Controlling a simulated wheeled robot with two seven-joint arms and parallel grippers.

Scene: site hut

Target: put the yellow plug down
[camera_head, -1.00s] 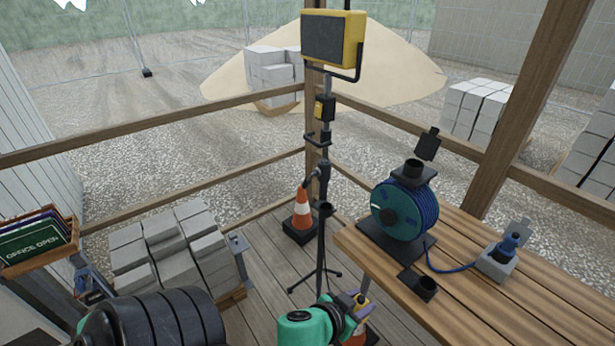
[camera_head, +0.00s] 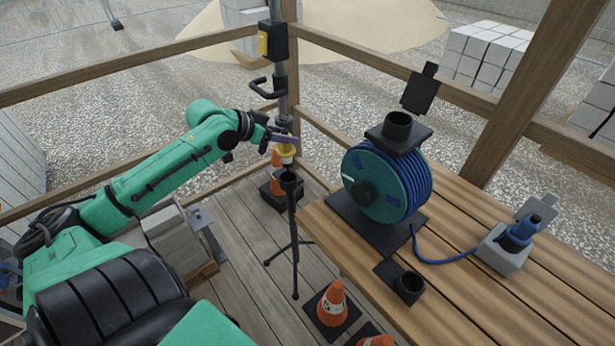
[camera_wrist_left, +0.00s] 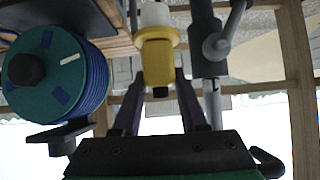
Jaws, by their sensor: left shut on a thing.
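My left gripper (camera_head: 284,138) is shut on the yellow plug (camera_head: 286,151) and holds it in the air. In the left wrist view the yellow plug (camera_wrist_left: 157,62), with its white end (camera_wrist_left: 155,15), sits between the fingertips of the gripper (camera_wrist_left: 158,85). My right gripper is not in view.
Traffic cones (camera_head: 333,304) stand on the floor. A lamp pole (camera_head: 279,60) rises behind the gripper.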

